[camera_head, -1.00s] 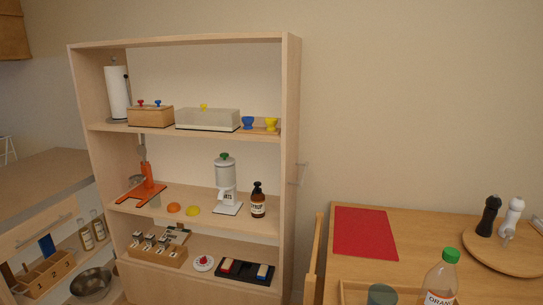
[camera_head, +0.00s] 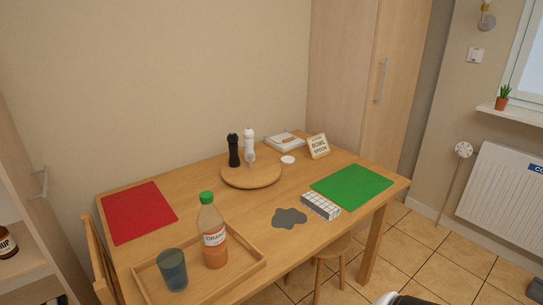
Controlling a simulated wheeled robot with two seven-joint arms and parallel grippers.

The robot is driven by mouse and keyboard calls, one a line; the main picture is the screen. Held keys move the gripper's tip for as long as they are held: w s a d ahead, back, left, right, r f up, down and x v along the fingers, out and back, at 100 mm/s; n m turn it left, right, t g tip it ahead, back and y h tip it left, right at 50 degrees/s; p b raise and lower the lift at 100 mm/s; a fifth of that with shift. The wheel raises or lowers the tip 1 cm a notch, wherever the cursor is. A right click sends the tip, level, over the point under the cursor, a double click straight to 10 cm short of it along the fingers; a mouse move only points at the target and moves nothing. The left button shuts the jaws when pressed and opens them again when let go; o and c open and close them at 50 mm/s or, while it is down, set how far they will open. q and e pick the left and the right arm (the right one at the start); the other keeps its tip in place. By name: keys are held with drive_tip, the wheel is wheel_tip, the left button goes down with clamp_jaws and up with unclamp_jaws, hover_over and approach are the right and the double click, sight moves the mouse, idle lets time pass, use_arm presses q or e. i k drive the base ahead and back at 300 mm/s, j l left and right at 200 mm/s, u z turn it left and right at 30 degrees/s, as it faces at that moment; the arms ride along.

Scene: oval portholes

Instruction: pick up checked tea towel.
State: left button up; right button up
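The checked tea towel (camera_head: 321,206) lies folded on the wooden table (camera_head: 236,215). It is a small white block with a dark grid, near the table's front edge. It sits between a grey puddle-shaped patch and a green mat, close to the mat's left corner. Nothing covers it. Neither of my grippers shows in the head view.
A tray (camera_head: 247,268) holds an orange drink bottle (camera_head: 213,236) and a glass (camera_head: 172,270). A grey patch (camera_head: 289,218) and green mat (camera_head: 351,187) flank the towel. A round board (camera_head: 252,178) carries two mills. A stool (camera_head: 331,249) stands under the table's front edge.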

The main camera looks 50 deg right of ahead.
sight(326, 209)
drive_tip(key=z, duration=2)
